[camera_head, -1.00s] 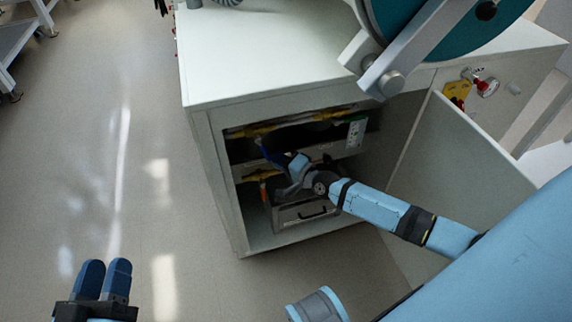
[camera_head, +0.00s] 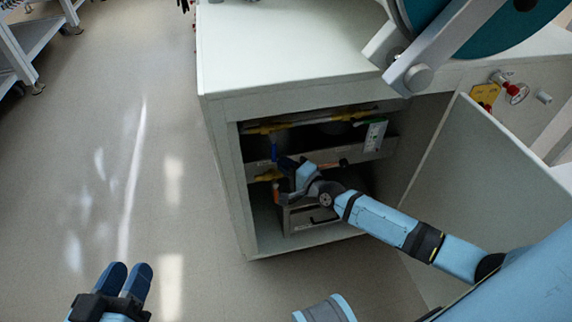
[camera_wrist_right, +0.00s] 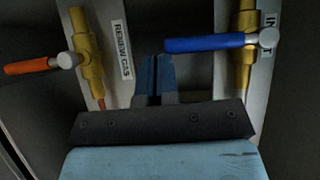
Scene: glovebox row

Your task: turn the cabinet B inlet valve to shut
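The inlet valve is at the right of the right wrist view, a brass body with a blue handle (camera_wrist_right: 205,43). The handle lies crosswise to the brass body and partly covers the INLET label (camera_wrist_right: 267,40). The handle also shows in the head view (camera_head: 274,152) inside the open cabinet (camera_head: 225,150). My right gripper (camera_wrist_right: 155,68) has its fingers together, with nothing seen between them. It is inside the cabinet, between the two valves and beside the blue handle; contact cannot be told.
A second brass valve with an orange handle (camera_wrist_right: 38,65), labelled RENEW GAS (camera_wrist_right: 122,52), is on the other side of my right gripper. The open cabinet door (camera_head: 480,190) stands right of my forearm. A grey drawer unit (camera_head: 310,215) sits below.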

